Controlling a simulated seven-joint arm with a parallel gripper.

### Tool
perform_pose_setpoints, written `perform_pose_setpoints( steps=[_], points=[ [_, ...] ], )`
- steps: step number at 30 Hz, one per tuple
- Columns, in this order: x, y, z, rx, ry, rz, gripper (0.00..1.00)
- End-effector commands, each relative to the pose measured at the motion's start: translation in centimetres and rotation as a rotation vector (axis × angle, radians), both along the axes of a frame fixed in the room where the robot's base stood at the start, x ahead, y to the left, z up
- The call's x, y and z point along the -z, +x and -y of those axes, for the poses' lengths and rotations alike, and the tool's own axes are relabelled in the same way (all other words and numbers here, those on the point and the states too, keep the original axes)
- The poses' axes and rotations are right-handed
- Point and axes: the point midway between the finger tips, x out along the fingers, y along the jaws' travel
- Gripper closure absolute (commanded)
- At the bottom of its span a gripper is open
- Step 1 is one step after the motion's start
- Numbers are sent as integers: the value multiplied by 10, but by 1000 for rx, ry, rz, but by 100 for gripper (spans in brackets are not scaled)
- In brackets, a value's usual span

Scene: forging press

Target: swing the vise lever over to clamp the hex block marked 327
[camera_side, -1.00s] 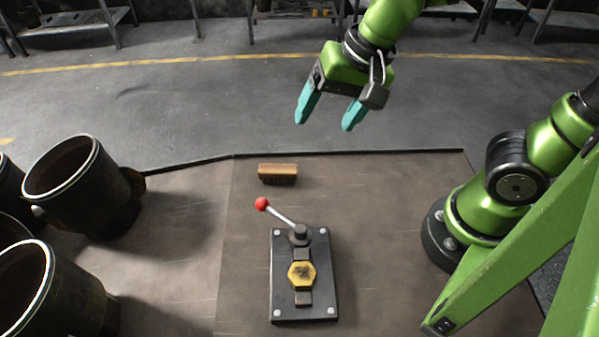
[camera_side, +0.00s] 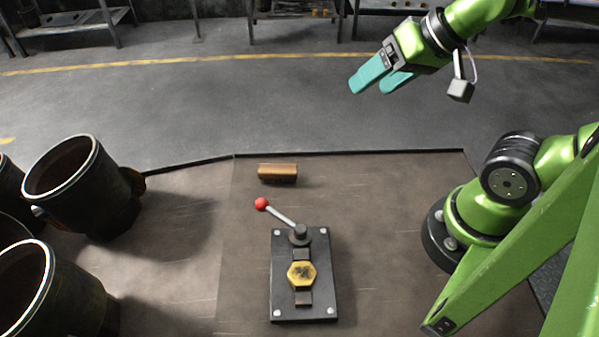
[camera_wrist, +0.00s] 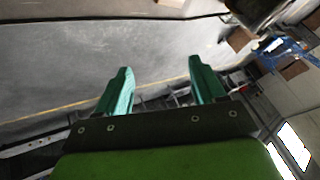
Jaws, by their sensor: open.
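The vise (camera_side: 281,296) is a dark plate with bolted corners on the work table. A yellow hex block (camera_side: 301,274) sits between its two small jaws; its marking is too small to read. The lever (camera_side: 281,217) runs from a dark pivot up and left to a red ball knob (camera_side: 261,204). My gripper (camera_side: 373,86) is open and empty, high above and beyond the table's far edge, up and right of the vise and touching nothing. Its two teal fingers (camera_wrist: 160,86) also show spread apart in the wrist view, with floor and shop background behind them.
A brown-orange bar (camera_side: 277,172) lies on the table (camera_side: 380,220) beyond the lever. Large dark open cylinders (camera_side: 75,185) stand at the left. The table right of the vise is clear up to my base. Racks (camera_side: 290,12) line the far floor.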

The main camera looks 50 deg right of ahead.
Motion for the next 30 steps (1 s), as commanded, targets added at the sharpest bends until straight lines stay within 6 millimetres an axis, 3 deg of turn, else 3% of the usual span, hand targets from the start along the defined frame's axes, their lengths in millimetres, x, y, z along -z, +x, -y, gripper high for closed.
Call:
perform_pose_setpoints(
  steps=[2,13,24,30],
  points=[
    [3,1,1,4,1,-14,44],
    [48,37,0,101,99,-308,100],
    [104,86,-21,402,397,-751,100],
    [125,108,-36,581,554,-961,100]
  ],
)
